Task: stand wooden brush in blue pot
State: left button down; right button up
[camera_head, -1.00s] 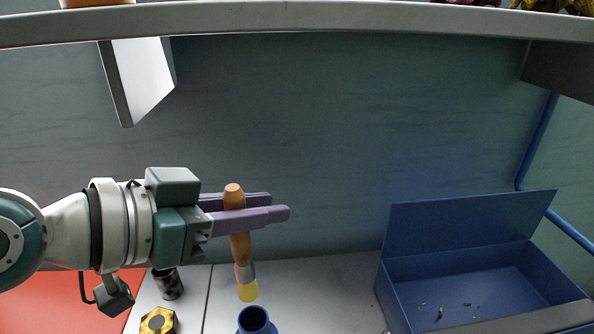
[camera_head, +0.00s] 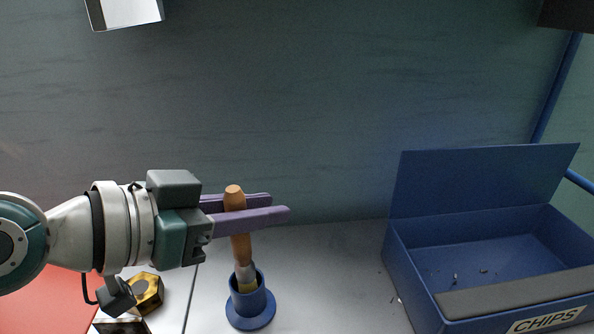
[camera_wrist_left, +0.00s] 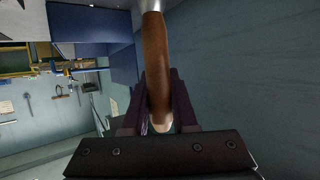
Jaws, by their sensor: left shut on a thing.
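The wooden brush (camera_head: 240,248) hangs nearly upright, tilted slightly, with its yellowish bristles down. My left gripper (camera_head: 245,207) is shut on the upper part of its wooden handle. The blue pot (camera_head: 235,303), with a wide round base, stands on the grey cart top below. The bristle end overlaps the pot's mouth in the head view and appears to be inside the rim; its depth is hard to tell. In the left wrist view the brush handle (camera_wrist_left: 156,70) runs up between the purple fingers. The pot is not made out there. My right gripper is not in view.
A blue box marked CHIPS (camera_head: 420,290) with a raised back panel stands at the right. A gold hexagonal piece (camera_head: 147,289) lies left of the pot, near a red surface (camera_head: 40,300). The cart top between pot and box is clear.

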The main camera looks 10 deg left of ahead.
pick_arm(q)
jog(key=shift+f, duration=0.25)
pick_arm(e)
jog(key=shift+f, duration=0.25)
pick_arm(q)
jog(key=c, duration=0.6)
grip_release()
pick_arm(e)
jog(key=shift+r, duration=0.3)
pick_arm(q)
jog(key=v, duration=1)
